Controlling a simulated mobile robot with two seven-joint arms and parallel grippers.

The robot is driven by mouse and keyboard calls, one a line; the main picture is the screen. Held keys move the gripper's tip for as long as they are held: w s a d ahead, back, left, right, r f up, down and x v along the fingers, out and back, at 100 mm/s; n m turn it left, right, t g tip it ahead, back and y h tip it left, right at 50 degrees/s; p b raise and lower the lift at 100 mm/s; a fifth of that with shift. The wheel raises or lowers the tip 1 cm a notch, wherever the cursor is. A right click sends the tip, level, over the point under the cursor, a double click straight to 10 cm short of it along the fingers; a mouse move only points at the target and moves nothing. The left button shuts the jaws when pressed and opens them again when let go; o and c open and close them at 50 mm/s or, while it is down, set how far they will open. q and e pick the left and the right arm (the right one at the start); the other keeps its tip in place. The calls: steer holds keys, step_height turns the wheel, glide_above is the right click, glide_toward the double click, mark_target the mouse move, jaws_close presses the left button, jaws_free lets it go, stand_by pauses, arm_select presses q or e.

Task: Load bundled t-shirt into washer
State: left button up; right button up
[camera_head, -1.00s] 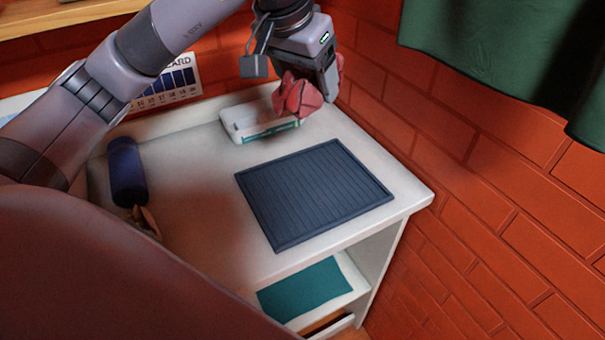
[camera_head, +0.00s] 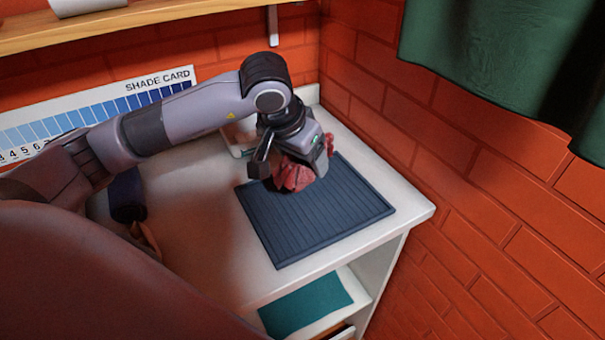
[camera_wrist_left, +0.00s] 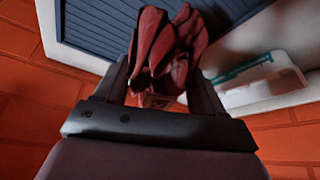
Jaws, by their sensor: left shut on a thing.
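A crumpled red bundle of cloth, the t-shirt (camera_head: 291,177), is in my left gripper (camera_head: 303,168). In the left wrist view the bundle (camera_wrist_left: 165,52) sits between the two fingers of the left gripper (camera_wrist_left: 162,85), which are shut on it. In the head view the gripper holds it over the back left part of a dark blue ribbed mat (camera_head: 325,220). I cannot tell if the cloth touches the mat. No washer shows in either view. My right gripper is not in view.
The mat lies on a white table (camera_head: 195,235) against a red brick wall (camera_head: 480,210). A white and teal case (camera_wrist_left: 262,82) lies behind it, mostly hidden in the head view. A dark blue roll (camera_head: 126,198) lies at left. A teal sheet (camera_head: 303,305) is on the shelf below.

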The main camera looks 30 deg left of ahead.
arm_select(q)
steer(key=shift+f, duration=2.35)
steer(key=shift+f, duration=0.2)
steer(key=o, duration=1.2)
steer(key=shift+o, duration=0.2)
steer(key=shift+r, duration=0.15)
